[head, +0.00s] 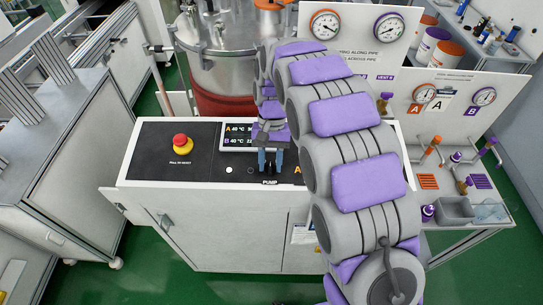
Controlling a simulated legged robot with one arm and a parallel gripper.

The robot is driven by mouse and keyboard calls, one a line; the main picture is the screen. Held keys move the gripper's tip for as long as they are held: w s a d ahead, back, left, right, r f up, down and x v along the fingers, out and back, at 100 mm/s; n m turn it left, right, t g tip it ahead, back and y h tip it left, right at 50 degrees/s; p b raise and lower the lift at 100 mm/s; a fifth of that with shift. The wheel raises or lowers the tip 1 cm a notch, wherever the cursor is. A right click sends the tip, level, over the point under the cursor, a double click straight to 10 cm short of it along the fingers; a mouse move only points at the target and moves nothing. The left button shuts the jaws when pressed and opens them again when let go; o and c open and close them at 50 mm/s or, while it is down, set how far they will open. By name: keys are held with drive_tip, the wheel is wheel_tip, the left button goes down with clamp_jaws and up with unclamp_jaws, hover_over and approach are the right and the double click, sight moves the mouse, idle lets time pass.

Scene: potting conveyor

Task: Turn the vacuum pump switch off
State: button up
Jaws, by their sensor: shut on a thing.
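The control panel (205,165) is the black top of a white cabinet in the head view. My gripper (270,169) reaches down to it, just above the "PUMP" label (270,182). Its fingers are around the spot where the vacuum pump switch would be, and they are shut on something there. The switch itself is hidden by the fingers, so I cannot tell its position. My purple-and-grey arm covers the right part of the panel.
A red emergency stop on a yellow base (182,143) stands left on the panel. A small display (236,136) is just left of my gripper. A steel vessel (225,45) stands behind. Gauges (325,25) and a side bench (465,230) are at right.

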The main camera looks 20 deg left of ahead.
drive_tip(key=n+h+p, duration=0.1)
drive_tip(key=n, duration=0.1)
drive_tip(key=n+t+h, duration=0.1)
drive_tip(key=n, duration=0.1)
drive_tip(key=n+p, duration=0.1)
drive_tip(key=shift+s+a+r+n+t+h+p, duration=0.1)
drive_tip(key=shift+a+n+t+h+p, duration=0.2)
drive_tip(key=shift+a+n+h+p, duration=0.1)
idle(0.4)
drive_tip(key=o, duration=1)
drive_tip(key=p+v, duration=1)
drive_tip(key=v, duration=0.7)
drive_tip(key=shift+a, duration=0.2)
